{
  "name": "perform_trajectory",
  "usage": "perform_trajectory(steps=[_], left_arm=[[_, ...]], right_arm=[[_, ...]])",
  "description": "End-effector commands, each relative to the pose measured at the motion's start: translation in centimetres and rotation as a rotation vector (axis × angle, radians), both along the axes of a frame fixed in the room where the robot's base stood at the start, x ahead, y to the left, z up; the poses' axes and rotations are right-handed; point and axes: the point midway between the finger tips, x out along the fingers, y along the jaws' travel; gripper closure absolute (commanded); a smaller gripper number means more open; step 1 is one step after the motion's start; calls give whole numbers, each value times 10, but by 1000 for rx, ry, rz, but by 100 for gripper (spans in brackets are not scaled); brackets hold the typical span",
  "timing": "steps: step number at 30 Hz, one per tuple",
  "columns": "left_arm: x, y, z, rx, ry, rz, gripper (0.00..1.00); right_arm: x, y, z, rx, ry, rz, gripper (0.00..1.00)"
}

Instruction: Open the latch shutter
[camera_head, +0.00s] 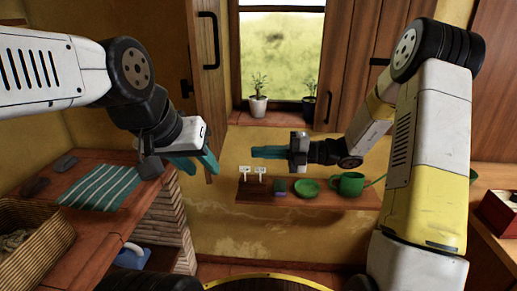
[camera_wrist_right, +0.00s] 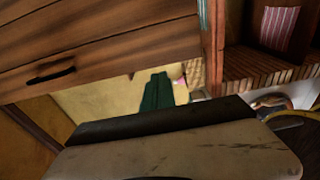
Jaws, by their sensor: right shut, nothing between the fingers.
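A wooden shutter (camera_head: 204,95) with a black handle (camera_head: 209,40) stands left of the window, its panel angled out from the wall. Another wooden shutter (camera_head: 350,85) is right of the window; a small black handle or latch (camera_head: 380,62) shows on it. My right gripper (camera_head: 256,152) is shut and empty, its teal fingers pointing left below the window sill. Its fingers also show in the right wrist view (camera_wrist_right: 157,92), below a wooden panel (camera_wrist_right: 110,45) with a black handle (camera_wrist_right: 50,74). My left gripper (camera_head: 205,168) is open and empty, near the left shutter's lower end.
Two potted plants (camera_head: 258,105) stand on the window sill. Below, a wooden shelf (camera_head: 250,194) holds a green mug (camera_head: 348,184) and a green bowl (camera_head: 307,187). A striped cloth (camera_head: 100,187) and a basket (camera_head: 35,240) are on the left counter.

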Motion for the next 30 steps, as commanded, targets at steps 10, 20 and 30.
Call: perform_trajectory(steps=[10, 20, 30], left_arm=[[0, 0, 0, 0, 0, 0, 64], [0, 0, 0, 0, 0, 0, 64], [0, 0, 0, 0, 0, 0, 64]], right_arm=[[-5, 76, 0, -2, -1, 6, 100], [-6, 112, 0, -2, -3, 2, 100], [-6, 113, 0, -2, -3, 1, 100]])
